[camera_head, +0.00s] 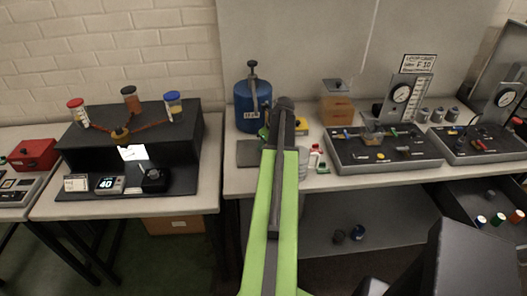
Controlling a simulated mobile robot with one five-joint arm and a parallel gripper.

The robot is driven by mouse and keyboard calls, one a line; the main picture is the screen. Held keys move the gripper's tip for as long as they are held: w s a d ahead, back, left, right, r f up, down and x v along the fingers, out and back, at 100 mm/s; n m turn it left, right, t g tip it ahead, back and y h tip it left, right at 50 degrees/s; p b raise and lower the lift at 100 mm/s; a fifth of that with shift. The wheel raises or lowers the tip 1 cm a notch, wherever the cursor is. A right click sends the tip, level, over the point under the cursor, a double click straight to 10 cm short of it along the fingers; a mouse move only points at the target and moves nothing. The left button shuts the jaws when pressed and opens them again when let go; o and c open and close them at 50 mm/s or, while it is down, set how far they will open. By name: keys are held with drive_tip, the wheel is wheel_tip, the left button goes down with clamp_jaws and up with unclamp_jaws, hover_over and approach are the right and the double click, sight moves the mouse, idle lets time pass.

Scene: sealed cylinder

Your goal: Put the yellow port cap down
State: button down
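My green and dark arm reaches up the middle of the view. My gripper (284,104) is at its dark far end, in front of the back bench and just right of the blue cylinder (252,105). The fingers cannot be made out, nor whether they hold anything. The cylinder stands upright with a dark valve on top. A small yellow thing (301,128) shows just right of my arm, partly hidden by it. I cannot tell whether it is the yellow port cap.
A dark mat (250,153) lies left of my arm. A red and white bottle (314,157) stands right of it. A black tray (350,157) with small parts and a gauge fills the right bench. A black stand with jars (190,140) is on the left bench.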

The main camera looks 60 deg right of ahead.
drive_tip(key=shift+f, duration=0.3)
drive_tip(key=c, duration=1.1)
unclamp_jaws()
drive_tip(key=shift+r, duration=0.1)
drive_tip(key=shift+c, duration=0.2)
